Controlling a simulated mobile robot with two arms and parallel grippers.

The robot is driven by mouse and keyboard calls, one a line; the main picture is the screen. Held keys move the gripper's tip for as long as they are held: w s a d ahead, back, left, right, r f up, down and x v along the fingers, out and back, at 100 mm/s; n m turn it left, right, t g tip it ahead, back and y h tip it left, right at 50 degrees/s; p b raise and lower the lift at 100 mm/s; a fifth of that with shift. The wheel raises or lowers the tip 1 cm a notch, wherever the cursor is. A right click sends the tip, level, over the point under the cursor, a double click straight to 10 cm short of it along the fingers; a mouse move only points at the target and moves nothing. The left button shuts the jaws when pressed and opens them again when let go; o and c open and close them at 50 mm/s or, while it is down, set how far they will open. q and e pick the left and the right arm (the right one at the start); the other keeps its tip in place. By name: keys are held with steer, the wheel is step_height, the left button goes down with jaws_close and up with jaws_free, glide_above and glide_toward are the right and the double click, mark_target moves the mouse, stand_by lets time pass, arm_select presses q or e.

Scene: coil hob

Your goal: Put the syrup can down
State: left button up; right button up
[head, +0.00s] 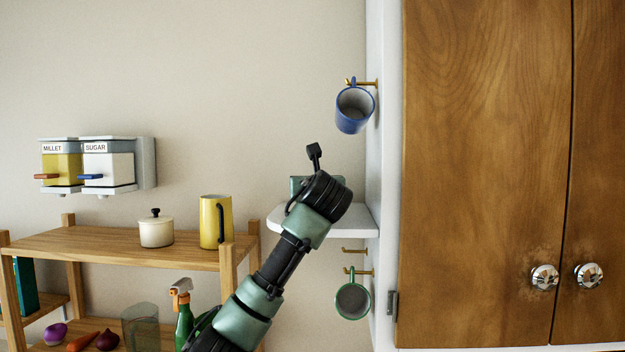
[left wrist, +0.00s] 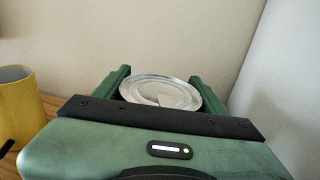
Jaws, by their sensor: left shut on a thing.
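The syrup can (left wrist: 158,92) shows in the left wrist view as a round, silvery metal lid between two green fingers. My left gripper (left wrist: 160,78) is shut on it. In the head view my left gripper (head: 316,186) is at the small white shelf (head: 358,220), mostly behind my black wrist. The can is hidden there, and I cannot tell whether it touches the shelf. My right gripper is in neither view.
A blue mug (head: 353,112) hangs above the shelf and a green-rimmed mug (head: 352,300) below it, beside the wooden cabinet (head: 485,170). A yellow pitcher (head: 209,222) and cream pot (head: 156,231) stand on the wooden rack (head: 110,247) at left. Millet and sugar dispensers (head: 108,165) are wall-mounted.

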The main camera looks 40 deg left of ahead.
arm_select(q)
steer(key=shift+s, duration=0.1)
steer(key=o, duration=2)
steer(key=shift+f, duration=0.1)
steer(key=shift+d, duration=0.1)
steer(key=b+v, duration=0.6)
steer(key=v, duration=0.4)
steer(key=shift+s+d, duration=0.7)
